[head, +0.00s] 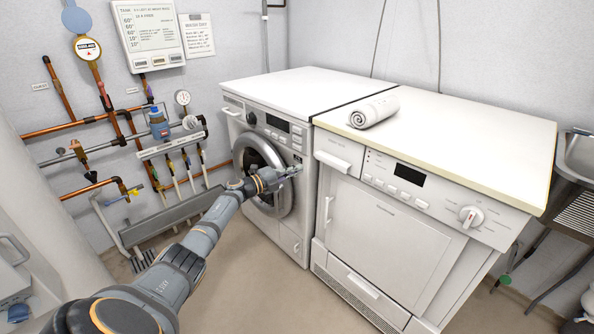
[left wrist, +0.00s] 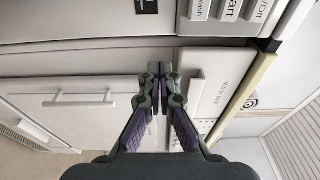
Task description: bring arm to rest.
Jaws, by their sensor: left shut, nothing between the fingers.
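My left arm comes in from the lower left of the head view, and its gripper (head: 290,172) is in front of the washing machine (head: 240,112), near the right side of its round door (head: 262,165). In the left wrist view the left gripper (left wrist: 157,72) has its fingertips together with nothing between them. It points at the front of the machines; whether it touches them I cannot tell. My right gripper is in neither view.
A dryer (head: 385,225) stands right of the washing machine, with a rolled white towel (head: 374,111) on top. Copper pipes (head: 75,127), valves and a blue bottle (head: 158,124) are at the left wall. A metal sink (head: 578,155) is at the far right. Floor is clear in front.

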